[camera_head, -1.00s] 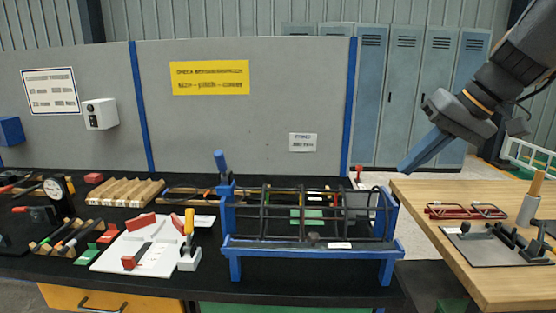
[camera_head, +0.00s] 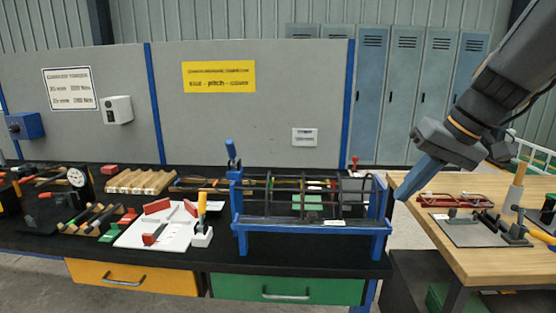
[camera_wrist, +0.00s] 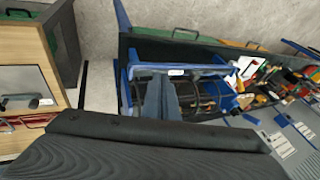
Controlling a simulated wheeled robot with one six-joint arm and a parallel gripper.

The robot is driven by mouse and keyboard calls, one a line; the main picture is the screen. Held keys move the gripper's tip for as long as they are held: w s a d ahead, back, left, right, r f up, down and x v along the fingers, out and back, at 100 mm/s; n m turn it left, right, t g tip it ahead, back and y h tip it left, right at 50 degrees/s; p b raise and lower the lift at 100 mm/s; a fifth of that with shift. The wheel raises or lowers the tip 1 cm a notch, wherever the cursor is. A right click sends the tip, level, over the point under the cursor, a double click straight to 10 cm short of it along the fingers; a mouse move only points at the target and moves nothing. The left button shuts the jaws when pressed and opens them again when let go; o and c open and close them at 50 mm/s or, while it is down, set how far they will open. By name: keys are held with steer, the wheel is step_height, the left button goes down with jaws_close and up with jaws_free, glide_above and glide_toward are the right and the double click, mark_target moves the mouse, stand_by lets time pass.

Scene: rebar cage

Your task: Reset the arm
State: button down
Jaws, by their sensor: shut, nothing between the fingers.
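My gripper (camera_head: 416,181) hangs at the right in the head view, its blue fingers together and empty, pointing down and to the left. It is in front of the left edge of the wooden table and to the right of the blue rebar jig. In the wrist view the fingers (camera_wrist: 161,98) stand over the jig. The jig (camera_head: 310,224) holds a dark rebar cage (camera_head: 305,197) lying along it on the black bench. I cannot tell the gap between the fingers and the jig's right end.
The wooden table (camera_head: 470,267) holds a red bar rack (camera_head: 455,201) and a grey plate (camera_head: 465,232) with tools. On the black bench are a white board (camera_head: 160,232), wooden blocks (camera_head: 145,182) and several tools. A gap separates bench and table. Grey lockers (camera_head: 400,100) stand behind.

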steer(key=s+a+f+g+h, duration=0.1)
steer(key=s+a+f, duration=0.1)
steer(key=f, duration=0.5)
steer(key=s+a+f+g+h, duration=0.1)
steer(key=s+a+f, duration=0.2)
steer(key=s+f, duration=0.2)
steer(key=s+a+f+h, duration=0.2)
steer(key=s+f, duration=0.2)
steer(key=f, duration=0.4)
steer(key=shift+s+a+f+g, duration=0.15)
steer(key=shift+f+g, duration=0.2)
steer(key=shift+g, duration=0.05)
